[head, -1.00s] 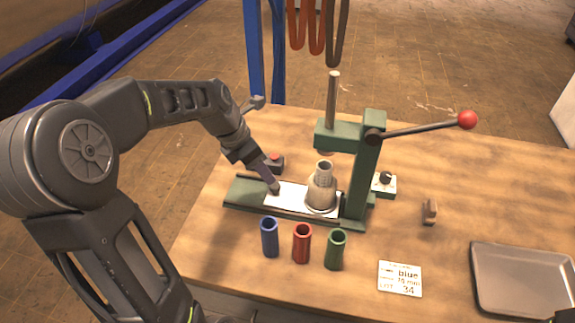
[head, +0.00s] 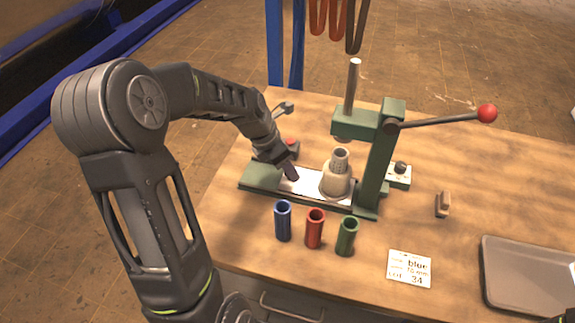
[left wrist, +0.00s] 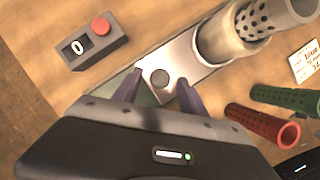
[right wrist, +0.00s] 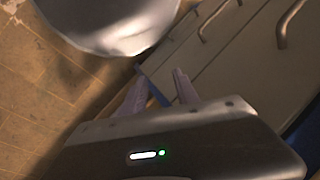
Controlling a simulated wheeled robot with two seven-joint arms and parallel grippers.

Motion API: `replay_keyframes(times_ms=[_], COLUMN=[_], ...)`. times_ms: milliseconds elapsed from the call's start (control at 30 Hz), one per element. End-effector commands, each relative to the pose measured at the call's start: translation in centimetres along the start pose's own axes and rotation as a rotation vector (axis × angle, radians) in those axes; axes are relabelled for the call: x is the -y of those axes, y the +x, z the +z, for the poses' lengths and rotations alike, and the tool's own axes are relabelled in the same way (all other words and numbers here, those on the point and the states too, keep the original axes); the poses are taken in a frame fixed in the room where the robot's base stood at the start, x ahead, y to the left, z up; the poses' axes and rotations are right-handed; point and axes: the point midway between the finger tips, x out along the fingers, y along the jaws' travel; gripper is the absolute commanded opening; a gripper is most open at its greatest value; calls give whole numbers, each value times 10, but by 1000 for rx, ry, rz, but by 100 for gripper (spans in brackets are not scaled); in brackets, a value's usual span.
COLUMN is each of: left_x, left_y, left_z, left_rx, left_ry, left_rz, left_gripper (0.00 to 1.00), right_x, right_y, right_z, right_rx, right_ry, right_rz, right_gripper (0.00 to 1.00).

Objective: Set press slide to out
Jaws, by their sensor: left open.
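The green press (head: 378,165) stands on the wooden bench. Its pale metal slide (head: 305,187) lies in the green base track, also visible in the left wrist view (left wrist: 185,65). A beige holder with a grey perforated sleeve (head: 337,180) stands upright on the slide, roughly below the ram (head: 345,130). A dark round knob (left wrist: 160,77) sits near the slide's end. My left gripper (head: 292,177) is open at that end; in the left wrist view its fingers (left wrist: 158,90) stand apart on either side of the knob. Contact is unclear. My right gripper (right wrist: 158,90) is open and empty, away from the press.
Blue (head: 283,222), red (head: 314,228) and green (head: 347,236) tubes stand in front of the press. A control box with red button (left wrist: 95,38) is behind the slide. A label card (head: 409,268) and grey tray (head: 530,275) lie to the right. The lever (head: 440,121) points right.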

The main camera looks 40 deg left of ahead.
Motion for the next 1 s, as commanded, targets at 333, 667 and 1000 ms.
replay_keyframes(times_ms=[333,667,1000], left_x=[0,0,0], left_y=[7,7,7], left_z=[0,0,0], left_rx=[1,0,0], left_ry=[0,-1,-1], left_rz=[0,0,0], left_gripper=[50,24,0], right_x=[0,0,0], right_y=[0,0,-1], right_z=[0,0,0], right_rx=[0,0,0], right_ry=[0,0,0], right_rz=[0,0,0], right_gripper=[36,36,36])
